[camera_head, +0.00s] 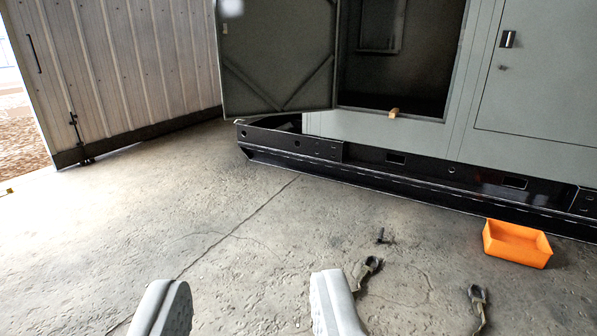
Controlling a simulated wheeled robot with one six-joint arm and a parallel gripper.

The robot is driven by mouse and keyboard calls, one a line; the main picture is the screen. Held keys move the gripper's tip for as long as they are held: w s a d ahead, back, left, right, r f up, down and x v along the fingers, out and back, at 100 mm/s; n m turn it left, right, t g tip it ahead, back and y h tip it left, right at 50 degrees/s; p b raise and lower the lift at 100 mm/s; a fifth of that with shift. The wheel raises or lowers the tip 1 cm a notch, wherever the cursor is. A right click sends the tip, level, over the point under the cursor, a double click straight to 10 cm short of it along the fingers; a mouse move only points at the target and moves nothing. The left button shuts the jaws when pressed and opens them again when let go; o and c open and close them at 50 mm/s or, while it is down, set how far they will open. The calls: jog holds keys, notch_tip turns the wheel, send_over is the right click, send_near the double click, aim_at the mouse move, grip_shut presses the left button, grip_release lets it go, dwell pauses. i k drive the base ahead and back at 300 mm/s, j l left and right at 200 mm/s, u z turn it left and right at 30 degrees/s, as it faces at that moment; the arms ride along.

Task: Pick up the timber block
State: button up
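A small tan timber block (394,113) sits on the sill of the open enclosure doorway, near its lower middle. It is far off and small in the picture. My gripper (250,308) shows at the bottom of the view as two pale grey fingers set wide apart. It is open, with only bare floor between the fingers. It is well in front of the block and lower left of it in the picture, not touching anything.
The grey enclosure (405,130) stands on a black base frame (420,168), its door (278,60) swung open to the left. An orange bin (516,244), a dark bolt-like piece (380,236) and two dark tools (368,270) lie on the floor at right. The concrete floor at left is clear.

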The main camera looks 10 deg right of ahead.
aim_at(393, 113)
jog(key=i, duration=2.05)
jog(key=i+j+z, duration=0.15)
jog(key=i+z, duration=0.25)
jog(key=i, duration=0.3)
jog(key=i+j+z, duration=0.4)
jog(key=i, duration=0.25)
jog(key=i+j+z, duration=0.85)
jog(key=i+j, duration=0.25)
jog(key=j, duration=0.25)
jog(key=i+j, duration=0.1)
jog(key=i, duration=1.35)
jog(key=i+j+z, duration=0.1)
jog(key=i, duration=0.65)
